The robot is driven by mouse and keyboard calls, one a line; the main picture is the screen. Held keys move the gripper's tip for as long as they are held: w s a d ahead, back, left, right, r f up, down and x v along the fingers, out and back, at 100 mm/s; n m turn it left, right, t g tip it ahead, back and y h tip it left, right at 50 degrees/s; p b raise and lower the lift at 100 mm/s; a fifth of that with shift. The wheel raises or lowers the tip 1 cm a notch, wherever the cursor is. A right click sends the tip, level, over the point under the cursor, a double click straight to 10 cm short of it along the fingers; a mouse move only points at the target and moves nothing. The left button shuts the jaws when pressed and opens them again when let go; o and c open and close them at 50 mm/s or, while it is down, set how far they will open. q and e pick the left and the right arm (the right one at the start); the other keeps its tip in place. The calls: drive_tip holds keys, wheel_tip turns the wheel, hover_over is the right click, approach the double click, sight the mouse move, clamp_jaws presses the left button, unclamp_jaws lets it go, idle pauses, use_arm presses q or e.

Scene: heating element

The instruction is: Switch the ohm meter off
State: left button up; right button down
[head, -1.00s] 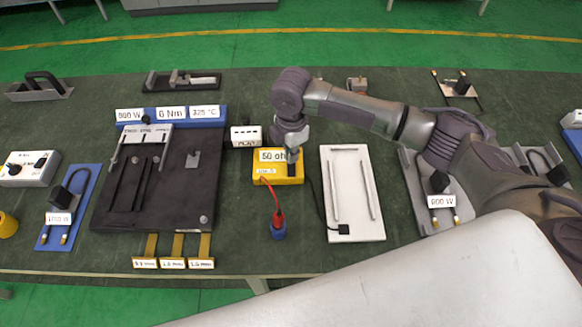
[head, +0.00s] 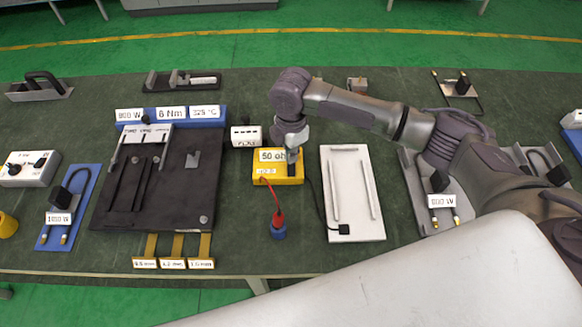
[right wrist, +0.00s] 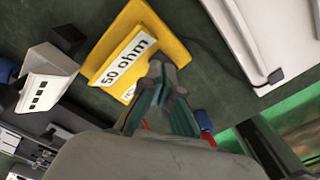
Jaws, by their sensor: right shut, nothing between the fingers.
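The ohm meter is a yellow box (head: 263,181) in the middle of the table, with a white label reading "50 oh" in the head view, partly covered by my gripper. The right wrist view shows the yellow box (right wrist: 174,47) with the full "50 ohm" label. My right gripper (head: 291,168) is shut and empty, pointing down at the box's right side. In the right wrist view its fingertips (right wrist: 163,68) are together over the edge of the box. I cannot tell whether they touch it. The switch is hidden or too small to make out. My left gripper is not in view.
A red lead runs from the box to a blue-based red probe (head: 278,226). A white tray (head: 352,225) lies right of the box and a small white box (head: 246,135) behind it. A dark fixture (head: 120,205) stands left.

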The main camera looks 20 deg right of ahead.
sight(291, 167)
drive_tip(key=shift+s+f+b, duration=0.1)
drive_tip(key=shift+f+b, duration=0.5)
drive_tip(key=shift+f, duration=0.95)
idle(0.5)
drive_tip(key=shift+r, duration=0.1)
drive_tip(key=shift+r+p, duration=0.85)
drive_tip(key=shift+p, duration=0.3)
wheel_tip(291, 167, up, 5)
drive_tip(key=p, duration=0.5)
drive_tip(key=shift+r+p, duration=0.1)
drive_tip(key=shift+p, duration=0.2)
